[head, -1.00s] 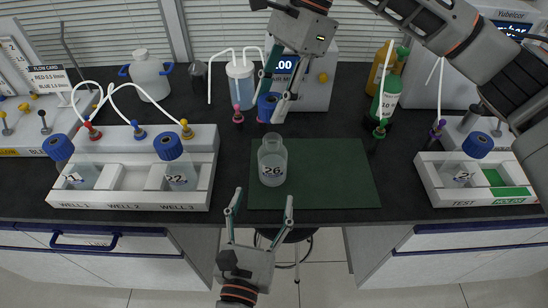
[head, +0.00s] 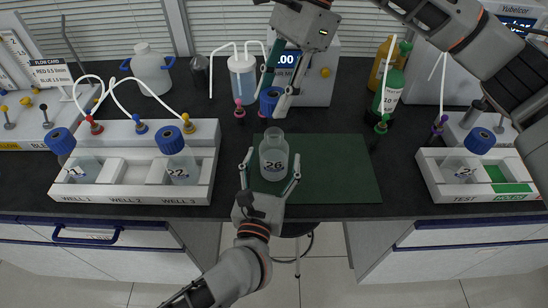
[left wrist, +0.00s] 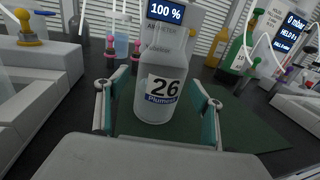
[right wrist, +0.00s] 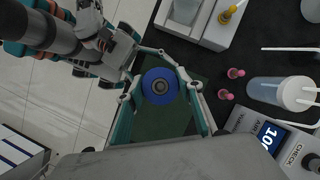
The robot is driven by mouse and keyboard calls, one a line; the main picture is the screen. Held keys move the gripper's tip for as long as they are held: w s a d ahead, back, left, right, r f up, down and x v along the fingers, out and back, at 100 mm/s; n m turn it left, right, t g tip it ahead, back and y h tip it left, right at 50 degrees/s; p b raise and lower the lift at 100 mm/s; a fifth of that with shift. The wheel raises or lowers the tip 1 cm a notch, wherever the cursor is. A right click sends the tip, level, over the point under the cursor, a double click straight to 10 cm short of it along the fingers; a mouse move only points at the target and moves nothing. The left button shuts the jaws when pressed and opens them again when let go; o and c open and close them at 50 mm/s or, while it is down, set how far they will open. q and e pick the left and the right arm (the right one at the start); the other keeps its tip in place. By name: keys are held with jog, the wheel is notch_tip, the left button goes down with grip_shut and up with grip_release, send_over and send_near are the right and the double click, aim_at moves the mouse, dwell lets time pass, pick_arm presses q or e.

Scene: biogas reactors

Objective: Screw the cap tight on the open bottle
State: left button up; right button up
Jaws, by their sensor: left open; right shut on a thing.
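The open bottle (head: 273,158), labelled 26, stands upright on the left part of the green mat (head: 340,170). My left gripper (head: 271,172) is open with its fingers on either side of the bottle's lower body; the left wrist view shows the bottle (left wrist: 160,85) between the fingers, with gaps visible. My right gripper (head: 273,92) is shut on a blue cap (head: 271,100) and holds it above and slightly behind the bottle's mouth. In the right wrist view the cap (right wrist: 160,87) sits between the fingertips and hides the bottle.
A white rack (head: 125,190) with two blue-capped bottles stands at the left. Another rack (head: 470,195) with a capped bottle stands at the right. A display box (head: 315,85), a tubed bottle (head: 242,78) and pink pieces stand behind. The mat's right part is clear.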

pick_arm(q)
jog(key=shift+w+d, duration=0.2)
jog(key=shift+w, duration=0.75)
jog(key=c, duration=1.7)
pick_arm(e)
send_over(270, 135)
jog(key=shift+w+d+f, duration=0.1)
jog(key=shift+d+f, duration=0.05)
jog(key=shift+f, duration=0.65)
jog(key=shift+w+d+f, duration=0.1)
jog(key=shift+d+f, duration=0.05)
jog(key=shift+f, duration=0.7)
jog(key=shift+w+d+f, duration=0.1)
jog(key=shift+d+f, duration=0.05)
jog(key=shift+f, duration=0.65)
jog(key=shift+f, duration=0.15)
jog(key=shift+f, duration=0.75)
jog(key=shift+f, duration=0.55)
